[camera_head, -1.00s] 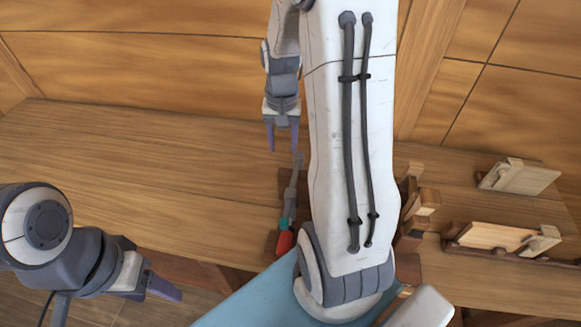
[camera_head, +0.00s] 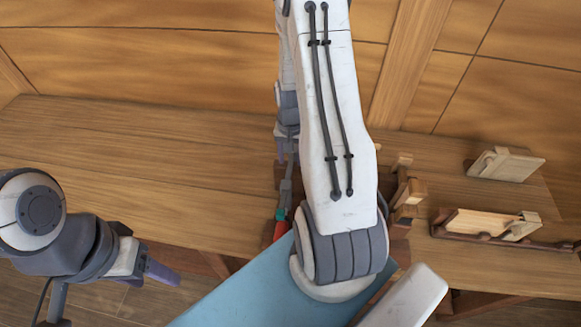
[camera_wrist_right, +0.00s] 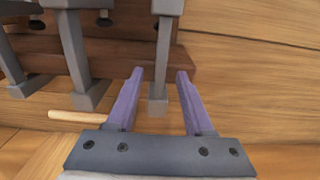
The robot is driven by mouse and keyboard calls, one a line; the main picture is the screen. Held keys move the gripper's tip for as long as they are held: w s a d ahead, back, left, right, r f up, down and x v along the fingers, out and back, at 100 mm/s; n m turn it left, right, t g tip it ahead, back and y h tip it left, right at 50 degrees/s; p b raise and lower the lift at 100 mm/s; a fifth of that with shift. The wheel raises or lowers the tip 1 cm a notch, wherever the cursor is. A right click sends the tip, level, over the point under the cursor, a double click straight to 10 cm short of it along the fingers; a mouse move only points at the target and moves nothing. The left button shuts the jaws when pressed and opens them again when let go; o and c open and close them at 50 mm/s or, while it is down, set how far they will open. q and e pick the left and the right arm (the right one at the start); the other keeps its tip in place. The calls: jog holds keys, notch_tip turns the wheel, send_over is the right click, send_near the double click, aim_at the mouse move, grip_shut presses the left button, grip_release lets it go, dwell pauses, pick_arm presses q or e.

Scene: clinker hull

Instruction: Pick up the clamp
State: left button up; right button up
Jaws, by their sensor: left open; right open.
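A clamp (camera_head: 286,188) with a grey bar and a red and teal handle end shows in the head view, partly hidden by my right arm. My right gripper (camera_head: 286,148) is open at the far end of that bar. In the right wrist view, several grey clamp bars stand at a dark wooden rack. One clamp bar (camera_wrist_right: 161,60) lies between the two purple fingers of the open right gripper (camera_wrist_right: 159,73); I cannot tell whether they touch it. My left gripper (camera_head: 160,272) is open and empty at the lower left, away from the clamp.
The wooden bench (camera_head: 120,165) is clear on the left. Wooden blocks (camera_head: 408,190) stand right of my right arm, with a wooden plane-like tool (camera_head: 505,164) and a rack (camera_head: 490,225) farther right. A light wooden rod (camera_wrist_right: 75,117) shows low in the wrist view.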

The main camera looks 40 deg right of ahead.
jog(key=shift+f, duration=0.45)
grip_shut()
jog(key=shift+w+r, duration=0.1)
dwell(1.0)
